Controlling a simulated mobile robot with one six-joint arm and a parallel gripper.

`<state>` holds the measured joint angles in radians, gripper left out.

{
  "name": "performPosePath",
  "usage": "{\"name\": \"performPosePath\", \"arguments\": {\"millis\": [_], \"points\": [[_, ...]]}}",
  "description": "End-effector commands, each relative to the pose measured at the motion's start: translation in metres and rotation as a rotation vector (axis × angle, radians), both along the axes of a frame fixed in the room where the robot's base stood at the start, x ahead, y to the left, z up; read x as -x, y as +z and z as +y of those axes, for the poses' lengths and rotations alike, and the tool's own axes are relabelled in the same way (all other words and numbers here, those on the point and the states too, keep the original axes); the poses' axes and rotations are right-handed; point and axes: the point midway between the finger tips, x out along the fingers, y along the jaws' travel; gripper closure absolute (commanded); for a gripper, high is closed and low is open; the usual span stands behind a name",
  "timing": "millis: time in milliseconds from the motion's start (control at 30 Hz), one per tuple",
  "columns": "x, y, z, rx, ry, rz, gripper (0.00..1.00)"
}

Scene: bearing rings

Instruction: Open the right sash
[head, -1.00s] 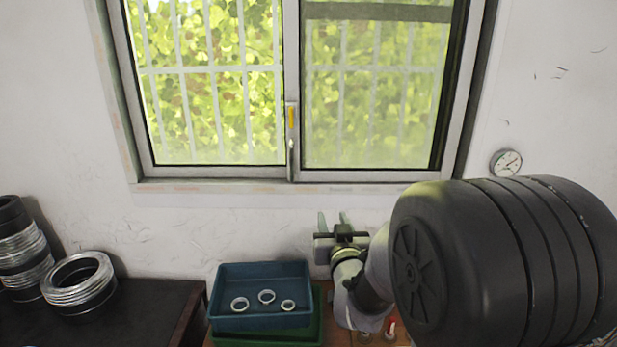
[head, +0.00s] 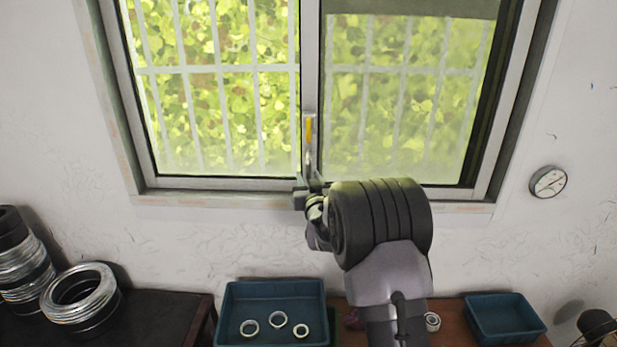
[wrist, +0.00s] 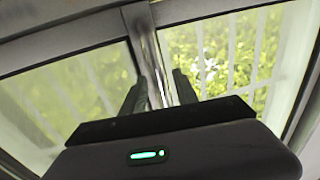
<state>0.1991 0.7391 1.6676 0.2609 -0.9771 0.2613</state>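The right sash (head: 400,115) of the window shows a slightly dimmer pane, and it covers the right half of the frame. The left sash (head: 225,110) covers the left half. An upright handle with a yellow piece (head: 309,130) is on the middle stile where the sashes meet. My gripper (head: 308,178) is at the foot of this stile, just below the handle. In the wrist view, the two dark fingers of my gripper (wrist: 160,78) stand apart, with the pale metal stile (wrist: 153,60) running between them. Whether they touch it cannot be told.
Below the window are a blue tray (head: 235,310) with 3 rings, another blue tray (head: 535,325) at right, and a bench with stacked rings (head: 80,290) at left. A round gauge (head: 548,181) hangs on the wall. The window sill (head: 210,200) juts below the sashes.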

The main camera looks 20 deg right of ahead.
Motion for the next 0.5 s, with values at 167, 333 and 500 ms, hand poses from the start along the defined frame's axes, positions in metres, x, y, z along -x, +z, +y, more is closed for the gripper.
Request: {"name": "performPosePath", "arguments": {"millis": [167,333,500], "points": [[-0.0007,-0.0007,-0.0001,0.000,0.000,0.001,0.64],[-0.0005,-0.0006,-0.0001,0.000,0.000,0.001,0.87],[-0.0004,-0.0005,-0.0001,0.000,0.000,0.001,1.00]]}}
